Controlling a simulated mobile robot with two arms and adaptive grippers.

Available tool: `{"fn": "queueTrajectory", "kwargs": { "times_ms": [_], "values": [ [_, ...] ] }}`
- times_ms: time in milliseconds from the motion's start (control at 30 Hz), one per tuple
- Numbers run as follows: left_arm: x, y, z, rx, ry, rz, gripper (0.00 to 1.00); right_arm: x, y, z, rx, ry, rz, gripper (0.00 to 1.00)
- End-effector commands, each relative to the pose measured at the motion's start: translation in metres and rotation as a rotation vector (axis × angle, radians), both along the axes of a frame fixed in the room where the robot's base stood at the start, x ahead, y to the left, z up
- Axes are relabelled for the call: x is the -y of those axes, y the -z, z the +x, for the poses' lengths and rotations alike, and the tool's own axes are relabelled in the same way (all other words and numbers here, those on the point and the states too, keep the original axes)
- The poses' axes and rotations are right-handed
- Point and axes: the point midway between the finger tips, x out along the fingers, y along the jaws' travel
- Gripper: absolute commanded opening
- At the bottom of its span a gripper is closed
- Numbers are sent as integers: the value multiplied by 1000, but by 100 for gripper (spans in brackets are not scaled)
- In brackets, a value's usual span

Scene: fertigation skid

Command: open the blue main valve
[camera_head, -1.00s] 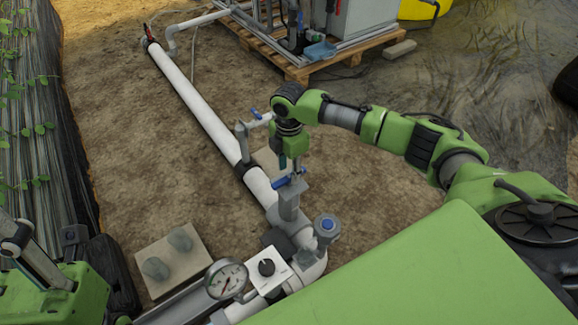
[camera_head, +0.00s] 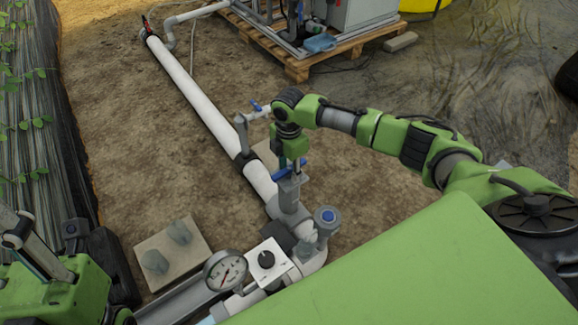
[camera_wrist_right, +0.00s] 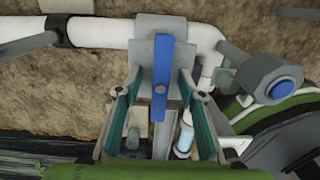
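The blue main valve's lever (camera_head: 289,170) sits on a grey valve body (camera_head: 290,195) on the white pipe. In the right wrist view the blue lever (camera_wrist_right: 160,78) runs up and down in the picture over a grey plate. My right gripper (camera_head: 291,158) points down at the lever from above and hides part of it. In the right wrist view its two teal-padded fingers (camera_wrist_right: 160,90) are apart, one on each side of the lever, with visible gaps. Part of my left arm shows at the lower left of the head view; its gripper cannot be made out.
A pressure gauge (camera_head: 225,271) and a white box with a black knob (camera_head: 267,260) are close in front. A grey fitting with a blue cap (camera_head: 328,216) stands right of the valve. A smaller blue-handled valve (camera_head: 256,106) is behind. A pallet (camera_head: 300,68) holds equipment farther back.

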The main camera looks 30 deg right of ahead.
Motion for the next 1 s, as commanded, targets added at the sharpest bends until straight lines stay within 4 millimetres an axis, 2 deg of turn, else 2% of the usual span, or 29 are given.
{"fn": "queueTrajectory", "kwargs": {
  "times_ms": [200, 333, 367, 600, 867, 1000],
  "values": [
    [0, 0, 0, 0, 0, 0, 40, 0, 2, -1, -1, 0, -1, 36],
    [0, 0, 0, 0, 0, 0, 40, 0, 3, -1, -1, 0, -1, 3],
    [0, 0, 0, 1, 0, 0, 40, 0, 3, -1, -1, 0, -1, 0],
    [0, -3, 0, 1, 0, 0, 40, 0, 2, -1, -2, -46, -1, 0],
    [0, -15, 1, -3, -1, 1, 40, 1, 2, -1, -3, -386, -1, 0],
    [4, -11, 21, -90, -7, 29, 40, 1, 2, -2, -4, -547, -2, 0]
  ]
}}
